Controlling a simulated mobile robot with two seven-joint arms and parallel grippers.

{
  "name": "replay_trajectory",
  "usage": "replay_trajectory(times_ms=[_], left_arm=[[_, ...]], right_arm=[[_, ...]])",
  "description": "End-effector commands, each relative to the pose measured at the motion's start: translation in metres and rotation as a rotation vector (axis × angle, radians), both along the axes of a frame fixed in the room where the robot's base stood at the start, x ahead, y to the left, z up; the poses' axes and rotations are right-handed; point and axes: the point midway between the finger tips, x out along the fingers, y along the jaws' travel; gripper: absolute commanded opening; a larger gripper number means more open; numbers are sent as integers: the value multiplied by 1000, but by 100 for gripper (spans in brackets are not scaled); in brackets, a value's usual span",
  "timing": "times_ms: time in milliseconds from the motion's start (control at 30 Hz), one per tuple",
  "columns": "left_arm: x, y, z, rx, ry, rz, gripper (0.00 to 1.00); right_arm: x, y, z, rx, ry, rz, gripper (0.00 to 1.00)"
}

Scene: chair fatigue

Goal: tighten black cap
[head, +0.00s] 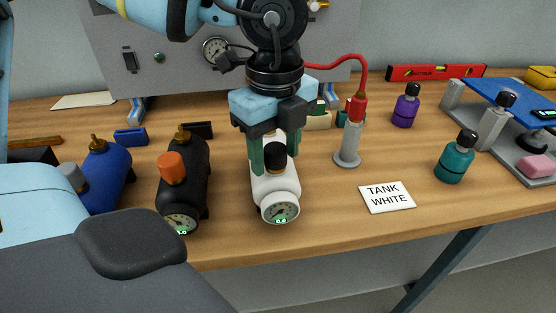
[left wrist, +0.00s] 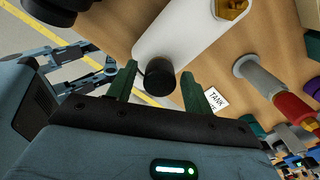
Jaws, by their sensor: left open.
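The black cap (head: 275,159) sits on top of the white tank (head: 284,187), whose gauge faces the front. My left gripper (head: 275,163) points down over the tank, its two green fingers open on either side of the cap. In the left wrist view the cap (left wrist: 160,84) lies between the spread fingers of the gripper (left wrist: 162,90), with a gap on both sides. The white tank (left wrist: 185,38) fills the upper middle there. I see no right gripper that I can make out.
A black tank with an orange cap (head: 171,167) and a blue tank with a grey cap (head: 108,175) stand to the left. A grey post with a red hose (head: 349,145), a "TANK WHITE" card (head: 386,197) and a teal bottle (head: 455,160) stand to the right.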

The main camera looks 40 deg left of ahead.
Motion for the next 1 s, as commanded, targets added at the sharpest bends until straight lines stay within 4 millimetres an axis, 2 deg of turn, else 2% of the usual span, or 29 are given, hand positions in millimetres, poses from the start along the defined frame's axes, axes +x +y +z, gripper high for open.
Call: replay_trajectory(times_ms=[300,700,1000], left_arm=[[0,0,1,1,-1,17,51],[0,0,-1,3,0,259,51],[0,0,1,1,0,353,51]], right_arm=[[-2,0,0,-1,3,2,36],[-18,-1,-27,-3,43,4,36],[-21,-1,-32,-3,49,4,36]])
